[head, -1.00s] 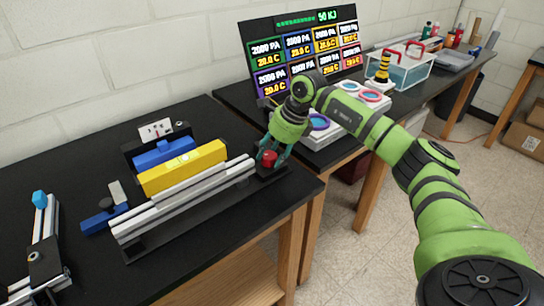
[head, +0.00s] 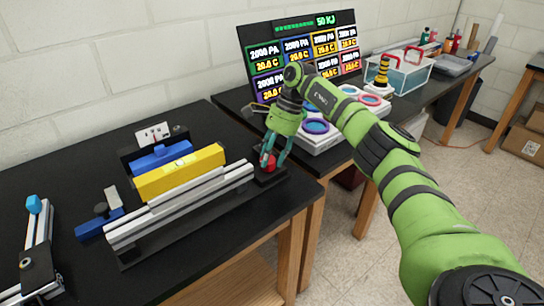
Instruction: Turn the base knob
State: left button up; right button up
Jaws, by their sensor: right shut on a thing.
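The base knob (head: 269,162) is a small red knob on a black base at the right end of the aluminium extrusion frame (head: 180,204). The frame lies on the black table. My right gripper (head: 271,160) comes down from above with its teal fingers around the red knob, shut on it. The fingers partly cover the knob, so its turn angle cannot be read. My left gripper is not in view.
A yellow block (head: 180,172) and a blue block (head: 160,157) sit behind the extrusion. A small blue clamp-like part (head: 100,222) lies at its left end. A display panel (head: 305,55) and white units with coloured rings (head: 315,127) stand on the farther table.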

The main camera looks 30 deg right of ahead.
jog(key=shift+w+a+r+n, duration=0.2)
jog(key=shift+a+n, duration=0.1)
jog(key=shift+n, duration=0.3)
jog(key=o, duration=1.1)
jog(key=shift+a, duration=0.15)
jog(key=shift+d+f, duration=0.1)
jog(key=shift+d, duration=0.2)
jog(key=shift+v, duration=3.75)
jog(key=shift+w+a, duration=0.1)
